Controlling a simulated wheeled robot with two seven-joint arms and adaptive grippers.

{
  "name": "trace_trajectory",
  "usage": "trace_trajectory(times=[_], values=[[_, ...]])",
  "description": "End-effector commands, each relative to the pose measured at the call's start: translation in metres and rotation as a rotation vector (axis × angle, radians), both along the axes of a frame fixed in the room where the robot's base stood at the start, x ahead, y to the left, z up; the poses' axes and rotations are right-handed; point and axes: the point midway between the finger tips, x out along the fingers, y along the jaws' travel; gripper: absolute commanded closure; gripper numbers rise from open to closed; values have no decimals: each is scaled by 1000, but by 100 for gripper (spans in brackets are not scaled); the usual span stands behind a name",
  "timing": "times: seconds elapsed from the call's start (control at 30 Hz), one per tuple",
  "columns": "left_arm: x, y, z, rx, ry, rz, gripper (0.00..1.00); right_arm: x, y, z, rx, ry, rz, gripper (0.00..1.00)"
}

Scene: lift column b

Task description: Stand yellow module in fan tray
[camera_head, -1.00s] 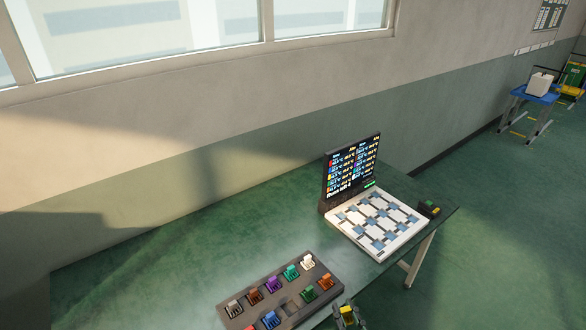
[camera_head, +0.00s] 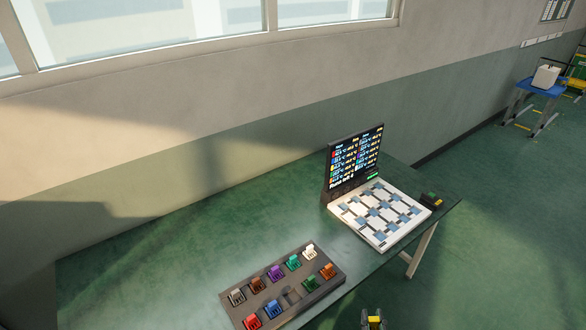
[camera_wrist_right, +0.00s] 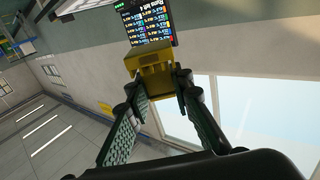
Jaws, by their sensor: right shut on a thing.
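My right gripper (camera_head: 373,320) is at the bottom edge of the head view, in front of the table and right of the dark tray. It is shut on the yellow module (camera_wrist_right: 151,72), which sits between the fingertips in the right wrist view; its yellow also shows small in the head view. A dark tray (camera_head: 326,290) on the table holds several coloured modules, with an empty-looking slot in its front row. Behind it to the right lies a white board (camera_head: 380,244) with blue-grey squares. I cannot tell which of these is the fan tray. My left gripper is out of view.
A lit screen (camera_head: 356,158) stands at the back edge of the white board. A small dark box with a green top (camera_head: 431,200) sits at the table's right end. The left of the green table (camera_head: 150,270) is bare. A blue-topped stand (camera_head: 541,88) is far right.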

Motion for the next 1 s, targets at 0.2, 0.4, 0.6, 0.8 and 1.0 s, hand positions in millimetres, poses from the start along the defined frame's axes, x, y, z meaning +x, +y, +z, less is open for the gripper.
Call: trace_trajectory(times=[0.2, 0.4, 0.6, 0.8, 1.0], values=[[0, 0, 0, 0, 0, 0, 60, 25, 2, 33, -2, -4, 8, 100], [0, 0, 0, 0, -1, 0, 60, 23, 1, 27, 2, 10, 0, 100], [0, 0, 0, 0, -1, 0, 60, 0, -1, -2, 3, 8, -5, 100], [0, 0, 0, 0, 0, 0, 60, -14, 3, -18, -2, 13, 8, 100], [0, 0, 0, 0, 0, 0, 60, -14, 5, -20, -7, 23, 20, 100]])
